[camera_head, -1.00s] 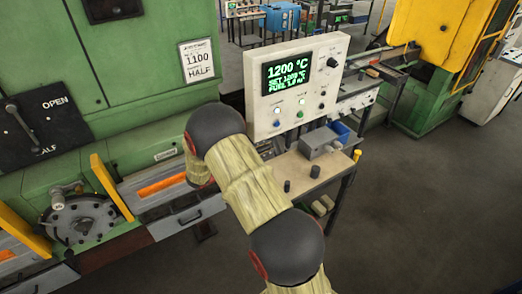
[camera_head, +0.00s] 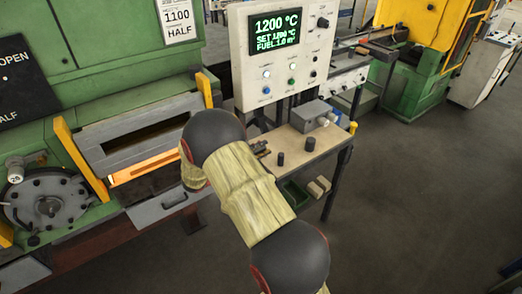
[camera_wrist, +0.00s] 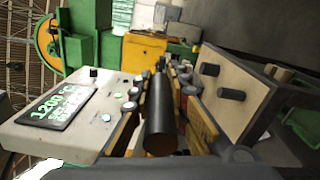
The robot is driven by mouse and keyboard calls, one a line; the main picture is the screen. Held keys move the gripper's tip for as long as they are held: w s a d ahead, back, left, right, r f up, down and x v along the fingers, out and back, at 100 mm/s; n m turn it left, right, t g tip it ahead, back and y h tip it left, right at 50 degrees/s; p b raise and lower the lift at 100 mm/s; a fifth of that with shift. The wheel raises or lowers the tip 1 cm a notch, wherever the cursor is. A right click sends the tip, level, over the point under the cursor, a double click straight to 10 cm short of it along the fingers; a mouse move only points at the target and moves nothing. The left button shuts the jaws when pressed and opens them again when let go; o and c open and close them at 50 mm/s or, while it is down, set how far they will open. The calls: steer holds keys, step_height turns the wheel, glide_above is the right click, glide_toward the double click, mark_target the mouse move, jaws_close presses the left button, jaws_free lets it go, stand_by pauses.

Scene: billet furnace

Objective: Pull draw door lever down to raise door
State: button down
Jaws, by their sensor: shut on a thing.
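The draw door (camera_head: 105,136) is a grey panel with a dark slot, left of my arm. An orange glowing strip (camera_head: 150,167) shows along its lower edge, with a dark area below. My arm covers its right part.
A control box (camera_head: 242,62) reading 1200 °C stands beyond my arm, above a bench (camera_head: 300,150) with knobs and a grey box. Yellow guards (camera_head: 80,160) flank the door. A grey tray (camera_head: 160,207) juts out below.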

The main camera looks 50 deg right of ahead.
steer(key=w+f+m+b, duration=0.2)
steer(key=f+b, duration=0.4)
steer(key=b, duration=0.1)
steer(key=w+d+f+m+b, duration=0.1)
steer(key=w+f+m+b, duration=0.1)
steer(key=f+b, duration=0.5)
steer(key=shift+w+f+m, duration=0.15)
steer(key=shift+w+m, duration=0.2)
steer(key=shift+m, duration=0.45)
steer(key=shift+f, duration=0.1)
steer(key=c, duration=1.9)
jaws_free()
steer(key=shift+w, duration=0.15)
steer(key=shift+o, duration=1.1)
steer(key=shift+d, duration=0.1)
